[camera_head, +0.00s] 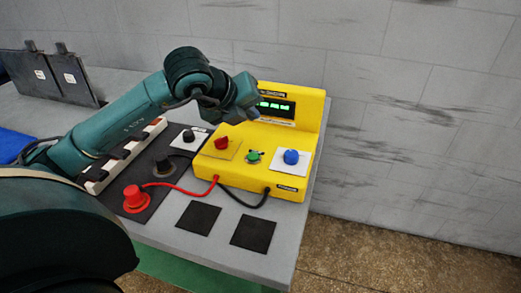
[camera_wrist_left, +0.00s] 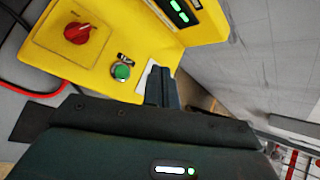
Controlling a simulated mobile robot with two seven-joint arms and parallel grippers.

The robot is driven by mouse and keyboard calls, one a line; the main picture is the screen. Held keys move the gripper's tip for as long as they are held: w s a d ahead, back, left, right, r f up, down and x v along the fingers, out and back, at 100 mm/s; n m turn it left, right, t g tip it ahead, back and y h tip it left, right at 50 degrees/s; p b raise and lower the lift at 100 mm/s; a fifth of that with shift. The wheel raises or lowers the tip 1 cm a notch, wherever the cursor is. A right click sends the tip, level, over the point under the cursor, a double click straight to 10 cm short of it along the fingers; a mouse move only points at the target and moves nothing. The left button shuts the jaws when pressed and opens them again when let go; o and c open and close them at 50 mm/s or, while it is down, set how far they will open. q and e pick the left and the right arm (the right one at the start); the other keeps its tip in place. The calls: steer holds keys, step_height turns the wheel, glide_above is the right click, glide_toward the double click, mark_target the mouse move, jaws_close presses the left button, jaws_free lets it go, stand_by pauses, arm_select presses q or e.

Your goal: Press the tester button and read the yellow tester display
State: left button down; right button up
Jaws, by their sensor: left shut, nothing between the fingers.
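The yellow tester (camera_head: 265,180) stands on the grey table. Its display (camera_head: 274,106) shows lit green digits, partly hidden behind my left gripper; I cannot read them. On its front part are a red knob (camera_head: 222,143), a green button (camera_head: 253,156) and a blue round button (camera_head: 291,156) on a white plate. My left gripper (camera_head: 246,112) is shut and empty, above the tester in front of the display. In the left wrist view, the shut fingers (camera_wrist_left: 161,86) cover most of the white plate, and the green button (camera_wrist_left: 121,71) shows beside them. I cannot tell whether they touch anything. My right gripper is out of view.
Red and black leads run from the tester to a red plug (camera_head: 136,198) and a black plug (camera_head: 164,164). Two dark square pads (camera_head: 198,217) (camera_head: 253,233) lie at the table's front. Dark panels (camera_head: 70,77) stand at the back left. A grey wall is behind.

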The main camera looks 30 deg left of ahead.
mark_target(250, 158)
arm_select(q)
steer(key=shift+a+r, duration=0.1)
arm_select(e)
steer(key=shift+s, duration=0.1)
